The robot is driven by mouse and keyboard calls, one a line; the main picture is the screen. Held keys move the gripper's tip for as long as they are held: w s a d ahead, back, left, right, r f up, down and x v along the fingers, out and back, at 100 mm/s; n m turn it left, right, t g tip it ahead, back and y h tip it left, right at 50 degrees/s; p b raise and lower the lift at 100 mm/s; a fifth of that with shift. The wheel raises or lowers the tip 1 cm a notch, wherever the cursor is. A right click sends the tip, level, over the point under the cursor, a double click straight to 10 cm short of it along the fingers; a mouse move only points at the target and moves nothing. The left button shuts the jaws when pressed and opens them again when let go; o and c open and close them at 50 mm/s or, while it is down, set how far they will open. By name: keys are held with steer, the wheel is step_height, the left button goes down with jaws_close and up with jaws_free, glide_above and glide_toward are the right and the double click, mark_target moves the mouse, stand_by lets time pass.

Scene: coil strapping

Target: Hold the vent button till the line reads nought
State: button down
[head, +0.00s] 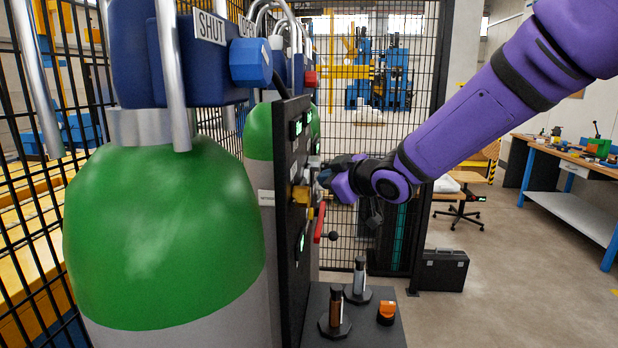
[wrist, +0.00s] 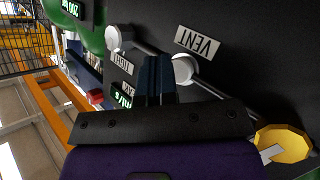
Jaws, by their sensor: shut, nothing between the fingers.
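The VENT label (wrist: 198,41) is on the dark upright panel (head: 290,240), upside down in the wrist view. A round white button (wrist: 185,69) sits just beside that label. My gripper (head: 326,176) is at the panel face in the head view. In the wrist view its dark blue fingers (wrist: 156,62) are shut and empty, with tips close beside the white button. I cannot tell whether they touch it, or whether it is pressed. A green-lit display (wrist: 72,8) at the top left shows digits like 200; whether this is the line reading is unclear.
A second white knob (wrist: 118,38) and a yellow knob (wrist: 285,147) are on the panel. A green-topped cylinder (head: 160,235) stands left of it. A dark stand below holds two posts and an orange piece (head: 387,313). Floor at right is open before the workbench (head: 560,152).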

steer(key=shift+s+d, duration=0.1)
steer(key=shift+d, duration=2.4)
